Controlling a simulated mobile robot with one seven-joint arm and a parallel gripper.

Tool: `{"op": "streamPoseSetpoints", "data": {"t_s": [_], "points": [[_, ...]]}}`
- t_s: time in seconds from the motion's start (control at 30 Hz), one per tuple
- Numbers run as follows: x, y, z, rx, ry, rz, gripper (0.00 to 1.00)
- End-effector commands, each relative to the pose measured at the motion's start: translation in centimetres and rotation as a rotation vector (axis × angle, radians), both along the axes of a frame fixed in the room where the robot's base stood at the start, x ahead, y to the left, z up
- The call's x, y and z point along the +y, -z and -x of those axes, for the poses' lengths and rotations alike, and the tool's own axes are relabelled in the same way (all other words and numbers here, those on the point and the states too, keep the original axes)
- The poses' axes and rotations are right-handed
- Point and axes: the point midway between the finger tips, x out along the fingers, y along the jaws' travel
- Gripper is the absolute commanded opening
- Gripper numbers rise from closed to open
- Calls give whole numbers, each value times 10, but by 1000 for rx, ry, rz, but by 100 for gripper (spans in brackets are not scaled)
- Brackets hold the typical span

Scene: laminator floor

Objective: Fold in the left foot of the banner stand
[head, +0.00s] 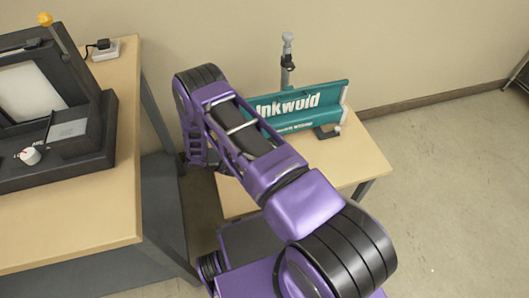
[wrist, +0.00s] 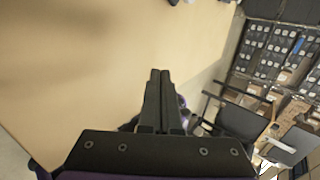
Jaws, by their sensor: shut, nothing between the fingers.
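The banner stand (head: 300,105) is a teal case with white "Inkwold" lettering, on the small wooden table in the head view. A dark foot (head: 327,131) sticks out under its right end. My arm covers the stand's left end, so the left foot is hidden there. My gripper (wrist: 159,72) shows in the wrist view with its two black fingers together and nothing between them. It points across a pale tan surface. A small dark piece (wrist: 173,2) is cut off at the top edge; I cannot tell what it is. My gripper's fingers cannot be made out in the head view.
The small table (head: 352,160) has bare top in front and right of the stand. A grey post (head: 287,62) rises behind the stand. A workbench (head: 75,215) with a dark machine (head: 85,140) stands at left. The wrist view shows shelves (wrist: 275,60) with boxes at right.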

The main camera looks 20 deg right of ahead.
Motion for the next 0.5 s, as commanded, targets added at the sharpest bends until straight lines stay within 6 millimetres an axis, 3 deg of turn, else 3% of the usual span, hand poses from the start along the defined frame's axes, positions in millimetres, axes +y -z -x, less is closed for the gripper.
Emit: {"op": "streamPoseSetpoints", "data": {"t_s": [0.2, 0.5], "points": [[27, -13, -13, -4, -334, 176, 0], [42, -23, -25, -17, -493, 260, 0]]}}
